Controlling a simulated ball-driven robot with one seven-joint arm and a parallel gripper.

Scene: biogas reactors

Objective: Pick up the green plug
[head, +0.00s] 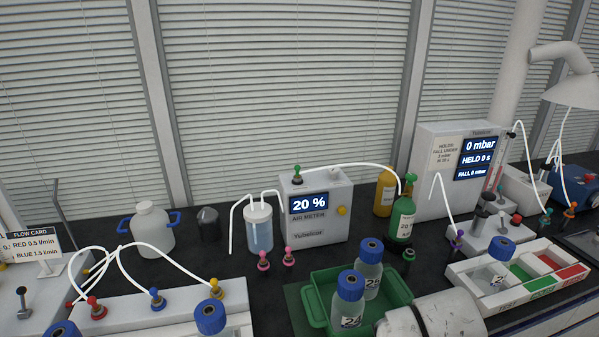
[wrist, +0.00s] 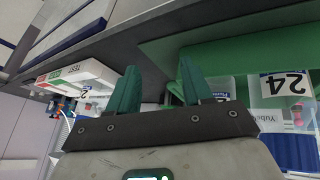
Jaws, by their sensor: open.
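A green plug (head: 297,172) stands on top of the white air meter (head: 318,208), with a white tube running from it to the right. A dark plug with some green (head: 408,256) stands on the bench below the green gas bottle (head: 404,212); I cannot tell which one is meant. My gripper (wrist: 158,84) shows in the wrist view, with two teal fingers apart and nothing between them.
A green tray (head: 298,301) holds blue-capped bottles, one marked 24 (head: 347,317). To its right is a white sorting tray (head: 466,283) with green and red sections. White tubes arch over the bench.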

